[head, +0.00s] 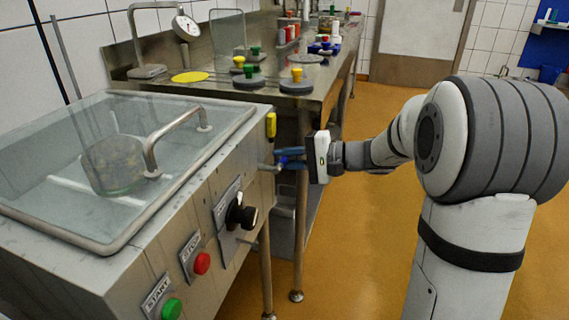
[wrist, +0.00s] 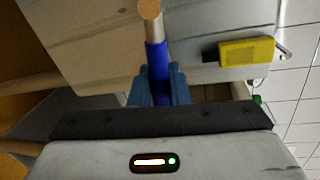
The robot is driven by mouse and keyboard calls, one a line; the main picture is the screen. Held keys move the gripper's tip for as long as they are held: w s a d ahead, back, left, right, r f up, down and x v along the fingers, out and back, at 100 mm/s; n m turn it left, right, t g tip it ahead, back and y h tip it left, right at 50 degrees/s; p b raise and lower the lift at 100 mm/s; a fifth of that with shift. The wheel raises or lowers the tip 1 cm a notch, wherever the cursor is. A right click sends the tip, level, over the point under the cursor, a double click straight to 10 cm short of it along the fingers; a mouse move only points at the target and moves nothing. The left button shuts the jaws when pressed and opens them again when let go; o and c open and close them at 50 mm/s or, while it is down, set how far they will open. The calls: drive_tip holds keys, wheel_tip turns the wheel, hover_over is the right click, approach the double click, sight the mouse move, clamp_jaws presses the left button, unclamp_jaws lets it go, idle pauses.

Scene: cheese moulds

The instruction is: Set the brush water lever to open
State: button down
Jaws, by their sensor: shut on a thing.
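The water lever (wrist: 156,58) shows in the wrist view as a dark blue handle on a round tan metal end, at the side of the steel washing unit (head: 130,262). My gripper (wrist: 160,78) is shut on the blue handle, with one light blue finger on each side of it. In the head view my gripper (head: 287,158) is at the unit's right side, just below a yellow block (head: 271,125). There the blue fingers and the blue handle are hard to tell apart. The handle's far end is hidden between the fingers.
The unit has a clear lid with a bar handle (head: 152,155), a black knob (head: 240,214), a red button (head: 202,263) and a green button (head: 171,308). A steel table (head: 215,88) with several moulds stands behind. The orange floor at right is open.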

idle(0.3)
drive_tip(key=c, duration=1.4)
unclamp_jaws()
drive_tip(key=p+v, duration=0.2)
drive_tip(key=v, duration=0.5)
drive_tip(key=shift+d, duration=0.4)
drive_tip(key=shift+s, duration=0.1)
